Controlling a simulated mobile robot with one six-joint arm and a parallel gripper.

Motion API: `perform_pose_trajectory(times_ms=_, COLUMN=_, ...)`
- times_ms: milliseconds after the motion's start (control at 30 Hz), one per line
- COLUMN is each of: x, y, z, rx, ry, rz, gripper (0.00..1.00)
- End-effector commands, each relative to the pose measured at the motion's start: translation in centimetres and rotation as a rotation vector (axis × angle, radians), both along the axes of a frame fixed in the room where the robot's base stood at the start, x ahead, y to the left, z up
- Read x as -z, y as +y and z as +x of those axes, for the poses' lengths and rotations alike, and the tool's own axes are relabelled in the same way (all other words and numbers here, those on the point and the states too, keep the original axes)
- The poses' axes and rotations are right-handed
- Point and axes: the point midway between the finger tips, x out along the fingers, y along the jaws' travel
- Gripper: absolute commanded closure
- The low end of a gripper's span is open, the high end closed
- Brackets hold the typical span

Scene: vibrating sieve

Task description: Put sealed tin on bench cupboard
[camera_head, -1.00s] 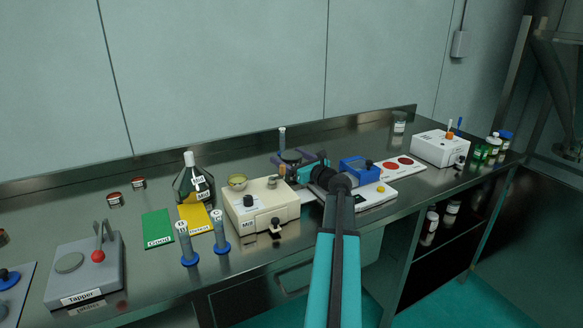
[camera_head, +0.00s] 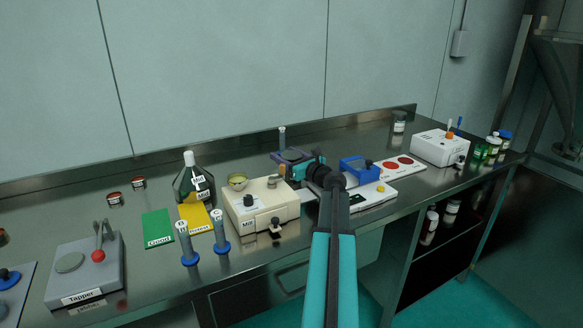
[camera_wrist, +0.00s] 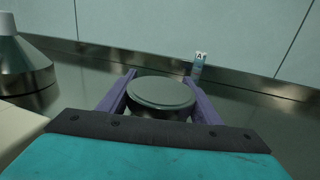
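The tin is a round, flat-topped dark metal can (camera_wrist: 160,93), between the two purple fingers of my gripper (camera_wrist: 160,100) in the wrist view. The fingers appear closed against its sides. In the head view my gripper (camera_head: 291,156) is over the back middle of the bench, with the tin's dark top (camera_head: 291,154) between its fingers. I cannot tell whether the tin touches the bench.
The cream mill (camera_head: 262,208) stands left of my arm, and a white device with a blue frame (camera_head: 362,196) stands right. A small cylinder labelled A (camera_wrist: 198,66) stands behind the tin. A white box (camera_head: 440,148) and several jars stand far right. Bare bench lies behind the mill.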

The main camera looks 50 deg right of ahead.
Motion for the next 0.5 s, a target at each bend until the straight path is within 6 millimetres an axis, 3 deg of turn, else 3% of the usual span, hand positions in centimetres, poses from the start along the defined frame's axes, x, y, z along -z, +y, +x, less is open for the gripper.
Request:
perform_pose_trajectory(times_ms=33, x=-0.01, y=-0.01, z=0.00, rx=0.000, ry=0.000, rz=0.000, gripper=0.55)
perform_pose_trajectory(times_ms=167, x=-0.06, y=-0.01, z=0.00, rx=0.000, ry=-0.001, rz=0.000, gripper=0.75)
perform_pose_trajectory(times_ms=500, x=-0.54, y=-0.02, z=0.01, rx=0.000, ry=-0.001, rz=-0.001, gripper=0.75)
